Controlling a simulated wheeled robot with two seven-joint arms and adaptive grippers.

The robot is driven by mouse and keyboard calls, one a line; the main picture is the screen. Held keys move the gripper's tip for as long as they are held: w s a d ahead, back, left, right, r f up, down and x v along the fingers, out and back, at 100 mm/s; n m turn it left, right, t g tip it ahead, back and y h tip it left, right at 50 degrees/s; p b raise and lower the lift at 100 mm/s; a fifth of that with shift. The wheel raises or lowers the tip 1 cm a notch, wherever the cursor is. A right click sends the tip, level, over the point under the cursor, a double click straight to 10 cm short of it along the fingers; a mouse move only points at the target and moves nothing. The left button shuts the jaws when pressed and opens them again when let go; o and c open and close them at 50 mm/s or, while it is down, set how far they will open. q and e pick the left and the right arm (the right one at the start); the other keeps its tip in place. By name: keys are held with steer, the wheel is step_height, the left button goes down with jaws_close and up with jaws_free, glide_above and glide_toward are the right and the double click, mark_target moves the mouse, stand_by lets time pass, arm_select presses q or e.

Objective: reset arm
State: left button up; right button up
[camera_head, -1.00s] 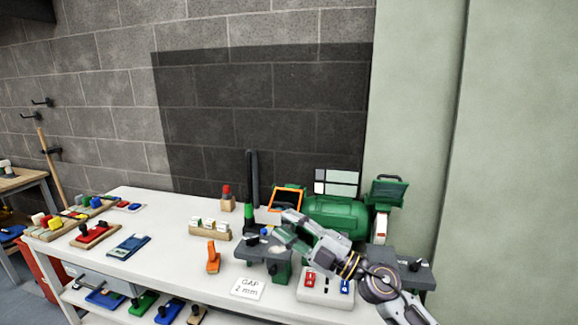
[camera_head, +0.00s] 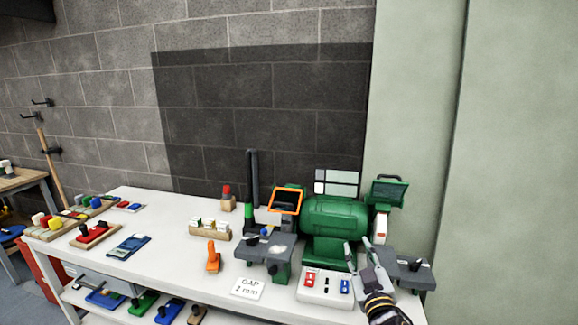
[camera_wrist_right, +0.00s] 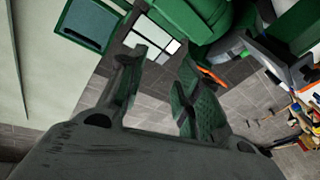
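My right gripper (camera_head: 358,243) is at the lower right of the head view, in front of the green bench grinder (camera_head: 335,215). Its two fingers point up and stand apart, with nothing held between them. The right wrist view also shows the two green-padded fingers (camera_wrist_right: 160,68) spread, with an empty gap. The grinder body (camera_wrist_right: 200,25) shows beyond the fingertips there. My left gripper is in neither view.
The white bench (camera_head: 190,265) holds a switch box (camera_head: 325,288) and grey tool rest (camera_head: 410,272) beside my right gripper. An orange-framed shield (camera_head: 285,201), orange tool (camera_head: 213,257) and "GAP 2 mm" card (camera_head: 247,289) are further left.

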steer(key=s+d+f+m+g+h, duration=0.1)
steer(key=s+d+f+m+g, duration=0.2)
steer(key=f, duration=0.4)
steer(key=s+d+f+g+h, duration=0.1)
steer(key=s+d+f+g, duration=0.1)
steer(key=s+f+g, duration=0.45)
steer(key=s+a+f+g+y, duration=0.1)
steer(key=s+f+g, duration=0.2)
steer(key=s+f, duration=0.4)
steer(key=s+f+g+y, duration=0.1)
steer(key=s+f+g, duration=0.3)
steer(key=s, duration=0.6)
step_height(320, 180, down, 34)
steer(key=s+d, duration=0.1)
steer(key=d, duration=0.1)
steer(key=s+d+f, duration=0.3)
steer(key=s+f, duration=0.6)
steer(key=s, duration=0.1)
steer(key=s+d+f+g+h, duration=0.1)
steer(key=s+d+f, duration=0.3)
steer(key=s+f, duration=0.6)
steer(key=shift+s+d+f+n, duration=0.2)
steer(key=shift+s+d+n, duration=0.15)
steer(key=shift+s, duration=0.2)
